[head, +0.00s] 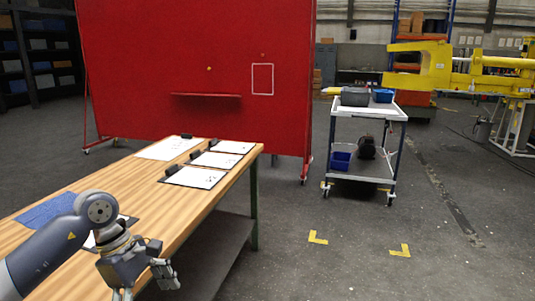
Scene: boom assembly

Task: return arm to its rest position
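My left arm comes in from the lower left, over the near end of the wooden table (140,192). Its gripper (150,287) hangs by the table's right edge, near the bottom of the head view. The fingers point down and to the right and are partly cut off, so I cannot tell whether they are open or shut. I see nothing clearly held in them. My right gripper is not in the head view.
White sheets with black clips (194,178) and a blue mat (46,211) lie on the table. A red panel (200,75) stands behind it. A cart (369,113) with bins stands right, near a yellow boom (460,70). Floor with yellow corner marks (317,238) is clear.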

